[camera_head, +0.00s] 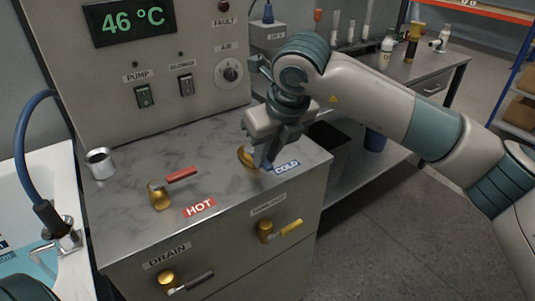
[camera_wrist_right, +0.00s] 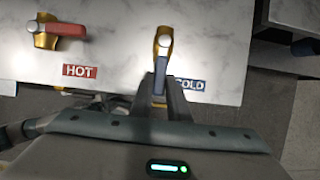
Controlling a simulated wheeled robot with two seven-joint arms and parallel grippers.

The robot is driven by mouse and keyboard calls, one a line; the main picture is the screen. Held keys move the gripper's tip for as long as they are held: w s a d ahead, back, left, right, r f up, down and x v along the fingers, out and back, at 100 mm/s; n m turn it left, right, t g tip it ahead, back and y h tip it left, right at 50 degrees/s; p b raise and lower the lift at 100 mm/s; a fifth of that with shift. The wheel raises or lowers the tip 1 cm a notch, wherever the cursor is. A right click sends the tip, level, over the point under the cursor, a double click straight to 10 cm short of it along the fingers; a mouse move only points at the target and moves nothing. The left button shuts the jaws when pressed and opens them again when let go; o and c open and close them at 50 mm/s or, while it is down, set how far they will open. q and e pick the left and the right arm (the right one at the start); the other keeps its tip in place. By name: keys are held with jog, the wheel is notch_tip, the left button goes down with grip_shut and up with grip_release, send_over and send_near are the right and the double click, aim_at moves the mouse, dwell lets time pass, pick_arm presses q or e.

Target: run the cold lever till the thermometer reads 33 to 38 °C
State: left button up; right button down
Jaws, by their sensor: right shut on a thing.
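The thermometer display (camera_head: 125,20) reads 46 °C in green digits. The cold lever (camera_head: 246,156) has a brass body and a blue handle, beside the blue COLD label (camera_head: 287,167). My right gripper (camera_head: 265,162) is over it, pointing down. In the right wrist view my right gripper (camera_wrist_right: 160,98) is shut on the blue handle of the cold lever (camera_wrist_right: 163,42), which points toward the wrist. The gripper hides part of the handle in the head view. The hot lever (camera_head: 160,197), brass with a red handle, is at the left behind the HOT label (camera_head: 199,207). My left gripper is not in view.
The front panel has a DRAIN valve (camera_head: 168,278) with a dark handle and a yellow-handled valve (camera_head: 266,230). A white tub (camera_head: 70,185) is on the left. The counter between the two levers is clear.

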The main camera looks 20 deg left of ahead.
jog(key=c, duration=1.7)
grip_release()
jog(key=shift+r, duration=0.15)
